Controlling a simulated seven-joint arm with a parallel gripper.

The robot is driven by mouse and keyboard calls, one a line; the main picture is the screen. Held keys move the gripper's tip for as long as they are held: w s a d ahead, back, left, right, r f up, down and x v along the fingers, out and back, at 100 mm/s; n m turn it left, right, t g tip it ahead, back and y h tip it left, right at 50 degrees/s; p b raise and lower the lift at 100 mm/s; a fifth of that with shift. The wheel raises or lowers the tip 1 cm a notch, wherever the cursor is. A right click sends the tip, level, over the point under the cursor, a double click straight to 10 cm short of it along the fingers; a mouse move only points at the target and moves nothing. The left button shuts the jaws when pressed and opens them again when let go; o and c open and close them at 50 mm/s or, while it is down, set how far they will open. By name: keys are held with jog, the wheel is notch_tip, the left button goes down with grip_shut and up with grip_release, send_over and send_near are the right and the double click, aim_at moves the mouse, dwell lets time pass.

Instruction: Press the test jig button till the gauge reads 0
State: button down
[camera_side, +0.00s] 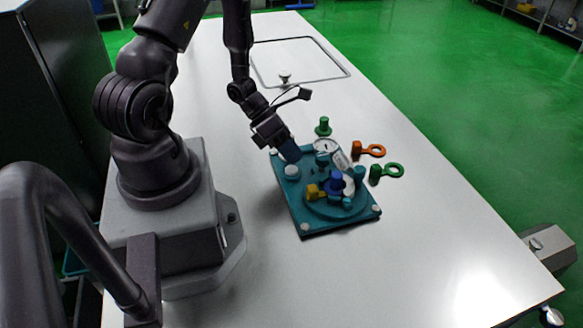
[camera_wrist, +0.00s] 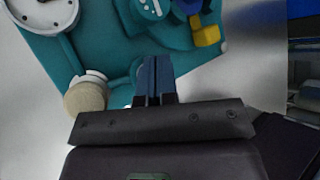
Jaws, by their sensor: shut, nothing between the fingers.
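The teal test jig (camera_side: 306,212) lies on the white table. Its round white-faced gauge (camera_side: 325,146) is at the far side of the plate. Part of the gauge also shows at the top left of the wrist view (camera_wrist: 42,14), cut off by the frame; I cannot read its value. Contact with the plate cannot be told.
A blue knob (camera_side: 337,178) and a yellow valve (camera_side: 312,191) rise from the jig. A green ring-handled piece (camera_side: 390,171), an orange one (camera_side: 370,150) and a green peg (camera_side: 323,126) are beyond it. The table's near right is clear.

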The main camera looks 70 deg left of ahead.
jog(key=shift+f, duration=0.4)
jog(key=shift+f, duration=0.45)
dwell(0.6)
jog(key=shift+r, duration=0.85)
jog(key=shift+r, duration=2.55)
